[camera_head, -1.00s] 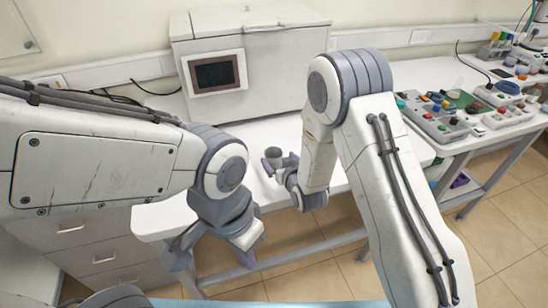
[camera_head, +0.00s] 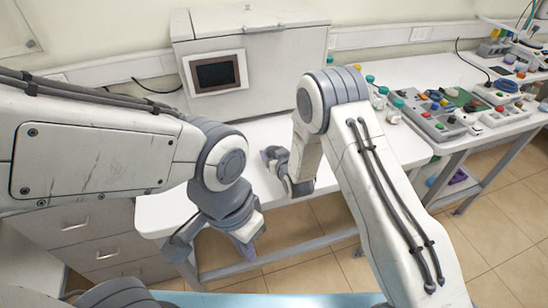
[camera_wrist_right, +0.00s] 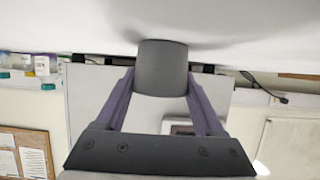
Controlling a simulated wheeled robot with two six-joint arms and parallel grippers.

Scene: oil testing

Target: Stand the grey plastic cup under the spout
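The grey plastic cup (camera_wrist_right: 161,68) sits between the two purple fingers of my right gripper (camera_wrist_right: 161,85), which are shut on its sides. In the right wrist view, which looks upside down, the cup's end meets or nearly meets a white surface with a soft shadow on it. In the camera_head view my right gripper (camera_head: 274,156) is over the white table in front of the white machine (camera_head: 265,75); I cannot make out the cup there. My left gripper (camera_head: 247,250) hangs low at the table's front edge, its finger opening unclear. I cannot make out a spout.
The machine carries a dark screen (camera_head: 216,73) on its front. Several small coloured-capped containers (camera_head: 380,90) stand right of it. Grey trays with coloured items (camera_head: 435,115) lie on the right table. The white table (camera_head: 165,213) is bare at the front left.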

